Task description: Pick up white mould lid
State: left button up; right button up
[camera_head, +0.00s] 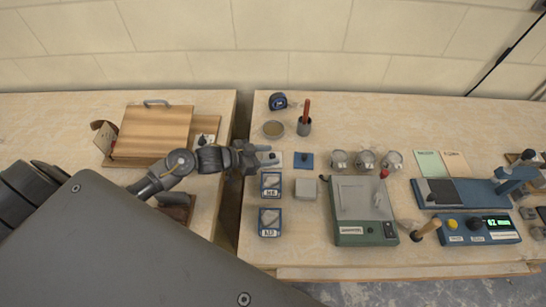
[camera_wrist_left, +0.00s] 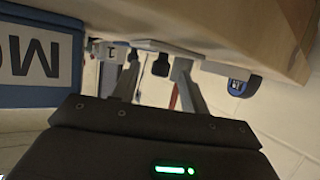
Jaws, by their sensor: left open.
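The white mould lid (camera_head: 276,158) is a small pale plate on the right-hand table, near its left edge. My left gripper (camera_head: 262,156) reaches in from the left over it and covers part of it. In the left wrist view the lid (camera_wrist_left: 186,50) appears edge-on with a dark knob below it in the picture. The fingers of my left gripper (camera_wrist_left: 158,84) are apart, one on each side of the knob, with a gap visible between. I cannot tell whether they touch the lid. My right gripper is not in view.
A blue square lid (camera_head: 304,160) lies just right of the white one. Blue labelled moulds (camera_head: 270,222) and a grey block (camera_head: 306,188) are nearby. A cup with a red-handled tool (camera_head: 304,126) and a tape measure (camera_head: 278,101) stand behind. A gap separates the two tables.

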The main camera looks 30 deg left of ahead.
pick_arm(q)
jog(key=shift+w+d+f, duration=0.1)
jog(key=shift+w+d, duration=0.05)
jog(key=shift+d, duration=0.05)
grip_shut()
dwell(0.4)
